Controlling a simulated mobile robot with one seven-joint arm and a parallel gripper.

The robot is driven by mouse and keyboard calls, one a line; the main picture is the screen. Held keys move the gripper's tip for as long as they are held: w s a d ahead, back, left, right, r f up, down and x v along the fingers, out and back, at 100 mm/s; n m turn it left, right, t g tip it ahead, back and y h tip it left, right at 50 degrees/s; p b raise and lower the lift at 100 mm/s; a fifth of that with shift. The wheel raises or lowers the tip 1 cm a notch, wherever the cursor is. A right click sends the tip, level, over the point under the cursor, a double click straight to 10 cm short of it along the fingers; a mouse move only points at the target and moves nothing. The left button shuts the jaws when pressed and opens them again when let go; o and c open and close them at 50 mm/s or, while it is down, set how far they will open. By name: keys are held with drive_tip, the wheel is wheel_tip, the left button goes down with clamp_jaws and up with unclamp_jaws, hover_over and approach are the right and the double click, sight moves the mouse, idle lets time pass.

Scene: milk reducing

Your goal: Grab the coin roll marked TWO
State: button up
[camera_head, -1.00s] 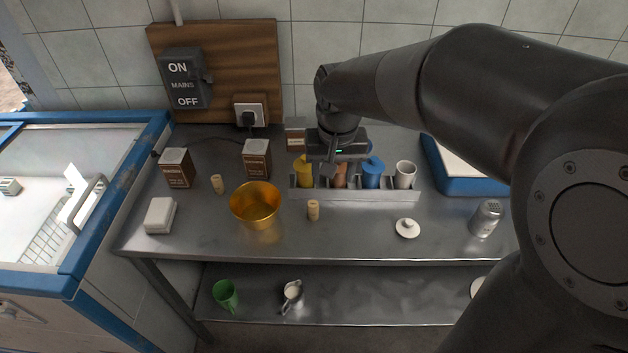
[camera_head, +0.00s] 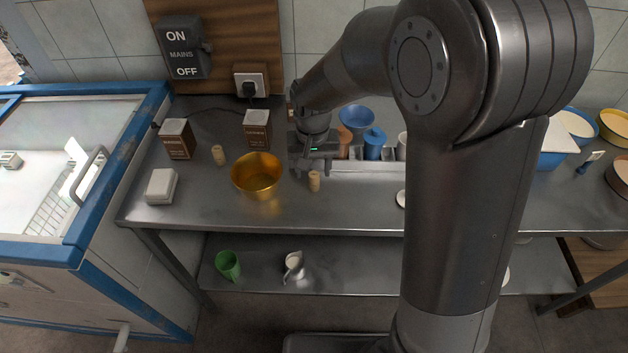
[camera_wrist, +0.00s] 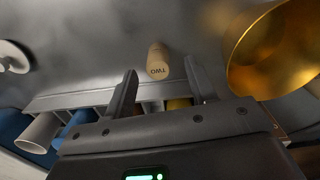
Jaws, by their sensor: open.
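The coin roll marked TWO (camera_wrist: 158,58) stands on the steel table in the wrist view, a small tan cylinder with its lettering facing my gripper. In the head view it is the tan roll (camera_head: 314,182) just right of the gold bowl. My gripper (camera_head: 312,172) is open and empty, close above and behind this roll. In the wrist view the roll appears between the directions of my two fingertips (camera_wrist: 160,68), apart from both. A second tan roll (camera_head: 218,156) stands left of the bowl; its marking is unreadable.
The gold bowl (camera_head: 256,176) stands close to the left of the marked roll and also fills the right of the wrist view (camera_wrist: 278,50). A metal rack with colored cups (camera_head: 373,146) stands behind. A white lidded box (camera_head: 161,186) sits at the left. The table front is clear.

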sight(314, 175)
wheel_tip(314, 175, down, 4)
drive_tip(key=shift+w+d+r, duration=0.1)
drive_tip(key=shift+d+r, duration=0.05)
drive_tip(key=shift+r, duration=0.05)
drive_tip(key=c, duration=1.1)
drive_tip(key=shift+r, duration=0.15)
